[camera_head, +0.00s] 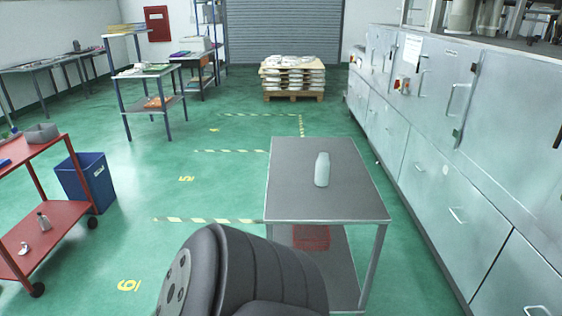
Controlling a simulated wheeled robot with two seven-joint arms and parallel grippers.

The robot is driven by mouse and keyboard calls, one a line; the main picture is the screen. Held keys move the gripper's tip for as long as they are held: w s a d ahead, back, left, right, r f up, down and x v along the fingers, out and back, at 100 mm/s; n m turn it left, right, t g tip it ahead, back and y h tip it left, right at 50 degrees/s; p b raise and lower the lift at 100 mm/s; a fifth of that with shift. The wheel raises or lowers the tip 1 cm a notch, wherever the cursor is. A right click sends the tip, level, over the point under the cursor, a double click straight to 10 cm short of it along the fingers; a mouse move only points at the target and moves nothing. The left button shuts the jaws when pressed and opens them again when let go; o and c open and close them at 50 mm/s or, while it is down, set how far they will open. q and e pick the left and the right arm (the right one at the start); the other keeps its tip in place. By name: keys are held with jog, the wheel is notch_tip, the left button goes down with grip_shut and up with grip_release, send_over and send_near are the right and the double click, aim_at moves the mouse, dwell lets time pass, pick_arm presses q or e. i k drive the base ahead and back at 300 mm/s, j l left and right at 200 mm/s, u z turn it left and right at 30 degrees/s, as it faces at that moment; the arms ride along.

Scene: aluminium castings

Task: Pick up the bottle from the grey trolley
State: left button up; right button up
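The trolley has a lower shelf, on which a reddish flat thing (311,238) shows. A dark, rounded part of my own arm comes up from the bottom edge, in front of the trolley's near left corner. Neither my left nor my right gripper shows in this view.
Grey metal cabinets (440,120) line the right side, close to the trolley. A red trolley (40,225) and a blue bin (85,182) stand at the left. A loaded pallet (293,80) is at the back. Green floor is free left of the grey trolley.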

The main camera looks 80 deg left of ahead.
aim_at(322, 164)
jog(key=u, duration=2.15)
